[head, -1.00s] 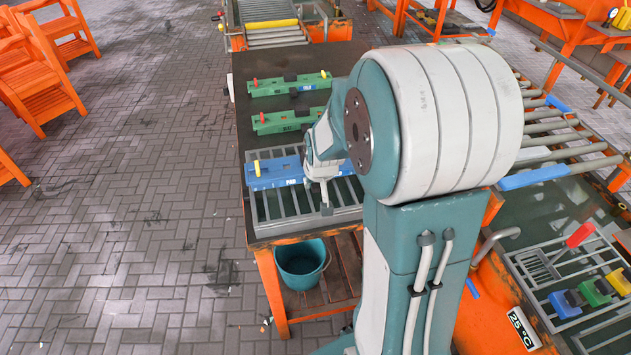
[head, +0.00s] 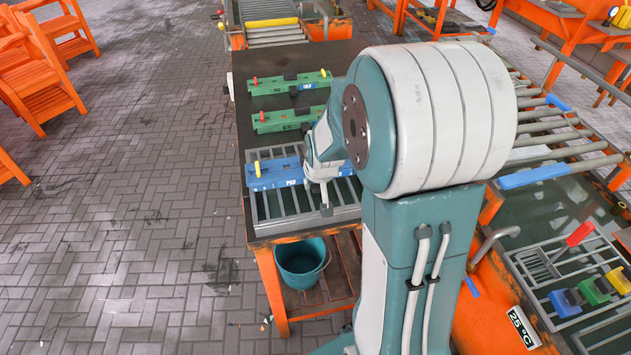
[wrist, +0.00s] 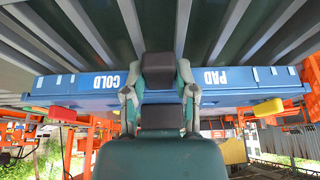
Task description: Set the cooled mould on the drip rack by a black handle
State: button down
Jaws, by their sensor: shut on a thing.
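The blue mould (head: 270,175) lies across the grey slatted drip rack (head: 258,205) at the near end of the dark table; whether it rests fully on the slats I cannot tell. It has a yellow knob at its left end. In the wrist view the mould (wrist: 240,82) shows the words COLD and PAD, with a red and a yellow knob at its ends. My gripper (wrist: 160,92) is shut at the mould's middle, between the words. The black handle is hidden by the dark finger pads. In the head view my arm covers the mould's right part.
Two green moulds (head: 290,86) (head: 285,121) lie farther back on the table (head: 265,105). A teal bucket (head: 301,262) stands on the shelf below. A roller conveyor (head: 560,140) is at right, with another rack (head: 590,260) holding coloured blocks near a 25 °C sign (head: 524,328).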

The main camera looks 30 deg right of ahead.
jog(key=shift+f, duration=0.2)
dwell(0.6)
jog(key=shift+c, duration=1.6)
grip_release()
jog(key=o, duration=0.3)
jog(key=shift+s+f, duration=0.1)
jog(key=shift+f, duration=0.05)
jog(key=shift+r, duration=3.65)
